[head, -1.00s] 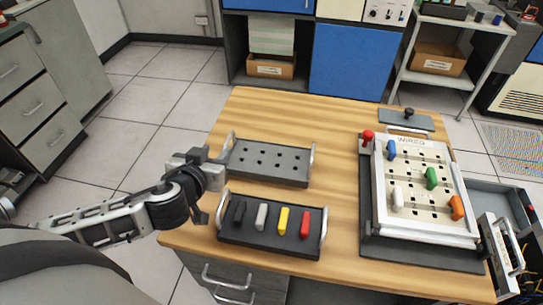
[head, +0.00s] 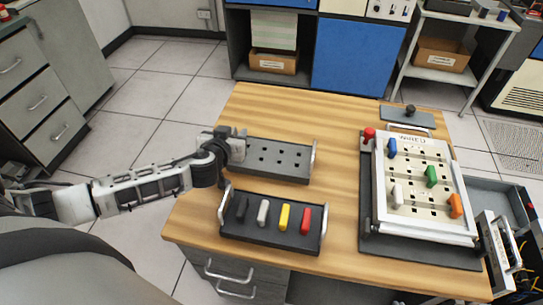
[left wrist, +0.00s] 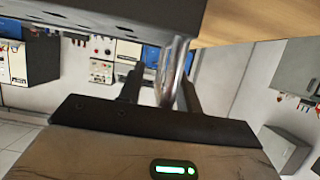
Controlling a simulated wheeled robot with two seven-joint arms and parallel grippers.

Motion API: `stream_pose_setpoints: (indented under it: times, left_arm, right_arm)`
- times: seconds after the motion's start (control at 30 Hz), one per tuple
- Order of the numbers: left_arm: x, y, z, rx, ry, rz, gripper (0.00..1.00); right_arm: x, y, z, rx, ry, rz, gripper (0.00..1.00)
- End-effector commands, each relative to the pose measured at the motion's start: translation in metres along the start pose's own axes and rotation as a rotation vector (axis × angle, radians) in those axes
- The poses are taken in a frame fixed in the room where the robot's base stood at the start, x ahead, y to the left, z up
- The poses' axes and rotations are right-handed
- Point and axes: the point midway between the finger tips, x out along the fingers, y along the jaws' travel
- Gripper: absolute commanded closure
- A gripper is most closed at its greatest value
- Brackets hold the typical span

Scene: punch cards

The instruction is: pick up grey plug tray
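The grey plug tray (head: 276,171) lies on the far left part of the wooden table. It has rows of holes, no plugs in it, and a metal handle at each end. My left gripper (head: 238,145) is at its left handle, covering that handle in the head view. In the left wrist view the shiny handle (left wrist: 172,75) stands between the two fingers of the left gripper (left wrist: 162,88). The fingers look apart, with a gap beside the handle. The tray's dark side (left wrist: 120,12) fills the top. My right gripper is not in view.
A darker tray (head: 262,240) with black, grey, yellow and red plugs lies just in front. A white plug board (head: 410,220) with several coloured plugs stands at right. A small dark plate with a knob (head: 408,116) lies behind it. The table's middle (head: 340,190) is clear.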

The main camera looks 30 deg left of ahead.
Motion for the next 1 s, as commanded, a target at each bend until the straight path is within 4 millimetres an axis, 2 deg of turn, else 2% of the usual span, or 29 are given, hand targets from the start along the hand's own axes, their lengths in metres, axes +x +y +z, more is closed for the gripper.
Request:
stream_pose_setpoints:
  times: [0.1,0.13,0.23,1.0]
  left_arm:
    - [-0.0002,0.0001,0.0002,0.000,0.000,0.000,0.66]
    - [-0.0002,0.0001,0.0001,0.000,0.000,0.000,0.71]
    - [-0.0003,0.0000,0.0001,0.000,0.000,0.000,0.99]
    - [-0.0004,-0.0005,-0.0002,0.000,0.001,-0.001,1.00]
  right_arm:
    - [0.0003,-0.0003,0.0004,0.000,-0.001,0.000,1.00]
    - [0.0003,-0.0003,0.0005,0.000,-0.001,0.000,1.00]
    - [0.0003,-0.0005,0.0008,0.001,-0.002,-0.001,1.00]
    - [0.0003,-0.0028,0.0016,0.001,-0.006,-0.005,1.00]
